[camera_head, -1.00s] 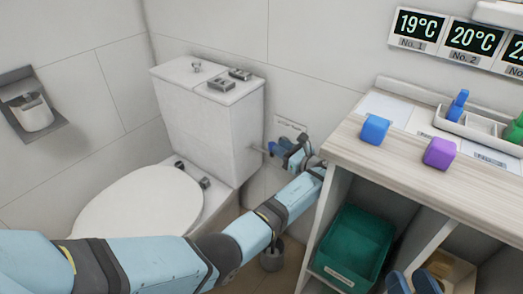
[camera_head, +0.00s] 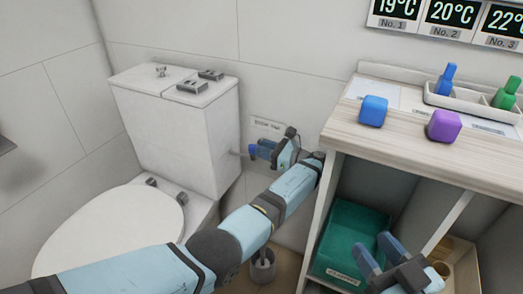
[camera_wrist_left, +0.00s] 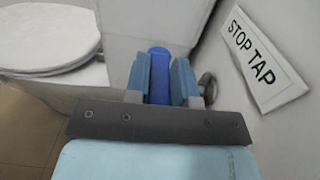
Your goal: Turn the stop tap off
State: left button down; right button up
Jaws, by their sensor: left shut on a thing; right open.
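The stop tap's blue handle (camera_wrist_left: 159,75) stands between the fingers of my left gripper (camera_wrist_left: 161,82) in the left wrist view. That gripper is shut on the handle. In the head view my left gripper (camera_head: 264,150) is at the tap between the toilet tank and the wooden cart, and the blue handle (camera_head: 253,152) shows just past its fingertips. A grey metal part of the tap (camera_wrist_left: 208,86) shows right of the fingers. A STOP TAP label (camera_wrist_left: 258,60) is on the wall beside it. My right gripper (camera_head: 372,254) is open and empty before the cart's lower shelves.
The toilet tank (camera_head: 190,125) and toilet lid (camera_head: 110,228) are left of the tap. The cart (camera_head: 340,137) stands close on the right, with a blue block (camera_head: 373,111) and a purple block (camera_head: 444,126) on top. A green bin (camera_head: 335,262) sits inside it.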

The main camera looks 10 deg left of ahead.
pick_arm(q)
jog(key=shift+s+d+f, duration=0.15)
jog(key=shift+d+f, duration=0.05)
jog(key=shift+f, duration=0.05)
jog(key=c, duration=1)
grip_release()
jog(key=shift+d, duration=0.1)
jog(key=shift+o, duration=0.2)
jog(key=shift+r, duration=0.1)
pick_arm(e)
jog(key=shift+d, duration=0.1)
pick_arm(q)
jog(key=shift+r, duration=0.3)
notch_tip(320, 180, up, 3)
jog(key=shift+f+p, duration=0.1)
jog(key=shift+p, duration=1.05)
notch_tip(320, 180, up, 6)
jog(key=p, duration=0.3)
jog(key=shift+r, duration=0.25)
notch_tip(320, 180, up, 10)
jog(key=p, duration=0.4)
jog(key=shift+p, duration=0.35)
pick_arm(e)
notch_tip(320, 180, up, 8)
jog(key=s+m+t, duration=0.1)
jog(key=s+m, duration=0.1)
jog(key=m, duration=0.1)
jog(key=shift+s+a+f+m+t+h, duration=0.2)
jog(key=shift+a+m+t+h, duration=0.1)
jog(key=shift+a+m+t, duration=0.15)
